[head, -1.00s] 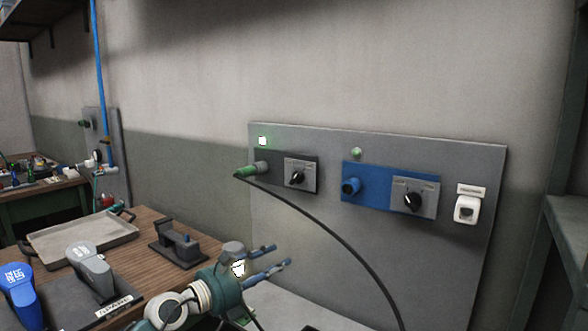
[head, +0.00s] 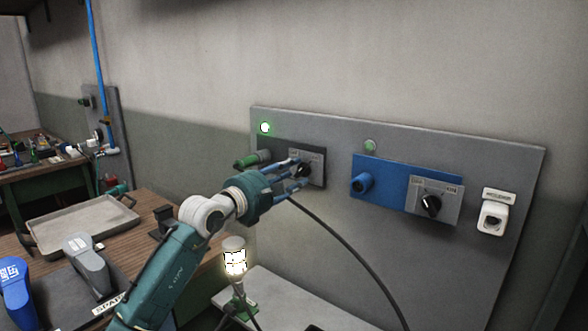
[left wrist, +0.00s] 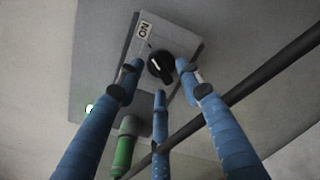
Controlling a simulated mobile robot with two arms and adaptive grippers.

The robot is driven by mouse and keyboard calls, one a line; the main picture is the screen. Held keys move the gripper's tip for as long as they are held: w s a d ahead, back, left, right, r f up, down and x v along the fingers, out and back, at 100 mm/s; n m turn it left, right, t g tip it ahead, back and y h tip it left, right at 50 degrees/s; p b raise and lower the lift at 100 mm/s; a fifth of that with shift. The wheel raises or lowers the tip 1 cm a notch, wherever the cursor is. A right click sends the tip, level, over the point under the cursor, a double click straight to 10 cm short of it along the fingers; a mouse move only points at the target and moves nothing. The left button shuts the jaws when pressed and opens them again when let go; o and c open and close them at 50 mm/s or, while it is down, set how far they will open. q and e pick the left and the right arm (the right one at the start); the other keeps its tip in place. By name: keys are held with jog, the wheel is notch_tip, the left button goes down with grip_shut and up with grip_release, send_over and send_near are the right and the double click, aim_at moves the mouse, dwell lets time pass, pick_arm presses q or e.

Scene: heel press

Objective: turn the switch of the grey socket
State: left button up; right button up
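The grey socket (head: 318,180) is on the left of the wall panel, with a green plug (head: 246,162) in its left side. Its black switch knob (head: 303,170) is partly hidden by my fingers in the head view. The left wrist view shows the knob (left wrist: 160,68) on its grey plate, beside an "ON" label. My left gripper (head: 297,174) is at the switch, its three blue fingers spread. In the left wrist view the fingertips (left wrist: 158,80) surround the knob from several sides; I cannot tell whether they touch it. My right gripper is not in view.
A black cable (head: 345,245) hangs from the green plug and passes close to my fingers. A blue socket (head: 385,184) with its own switch (head: 431,204) sits to the right. A green light (head: 265,127) glows above the grey socket.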

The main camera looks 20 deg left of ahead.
pick_arm(q)
jog(key=shift+w+d, duration=0.2)
jog(key=shift+w, duration=0.3)
jog(key=c, duration=0.4)
grip_shut()
jog(key=shift+n, duration=0.5)
jog(key=n+p, duration=0.1)
jog(key=n, duration=0.2)
jog(key=shift+d, duration=0.1)
jog(key=shift+n+p, duration=0.75)
jog(key=shift+n, duration=0.15)
jog(key=n+p, duration=0.6)
jog(key=p, duration=0.1)
jog(key=shift+s+d+f+n, duration=0.1)
jog(key=shift+s+d+n, duration=0.05)
jog(key=shift+n, duration=0.15)
jog(key=shift+f+n+p, duration=0.2)
jog(key=shift+n+p, duration=0.6)
jog(key=shift+p, duration=0.3)
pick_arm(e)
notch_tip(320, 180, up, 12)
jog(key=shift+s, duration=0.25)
